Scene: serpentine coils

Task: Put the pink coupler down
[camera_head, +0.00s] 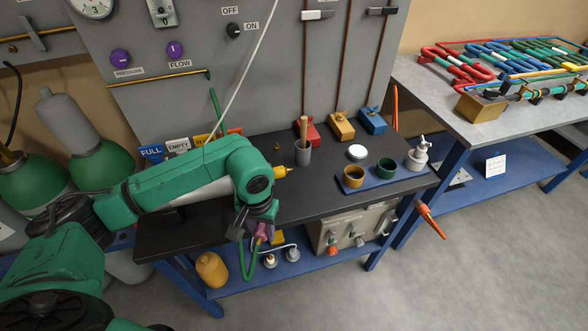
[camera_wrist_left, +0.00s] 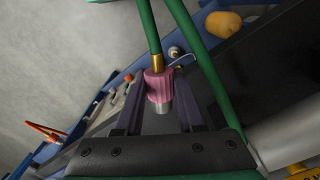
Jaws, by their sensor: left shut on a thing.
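The pink coupler (camera_wrist_left: 159,85) is ribbed, with a silver end and a brass fitting that leads into a green hose (camera_wrist_left: 149,28). My left gripper (camera_wrist_left: 160,103) is shut on it, one dark finger on each side. In the head view the coupler (camera_head: 263,231) shows small and partly hidden at the left gripper (camera_head: 258,238), near the front edge of the black bench top (camera_head: 322,196). The green hose loops below the gripper. Whether the coupler touches the bench cannot be told. My right gripper is not in view.
A grey cup (camera_head: 303,156) with a wooden-handled tool stands behind the gripper. A blue tray (camera_head: 368,186) with a brown and a green cup lies to the right. The blue lower shelf (camera_head: 236,289) holds a yellow bottle (camera_head: 211,269). Bare bench lies between gripper and tray.

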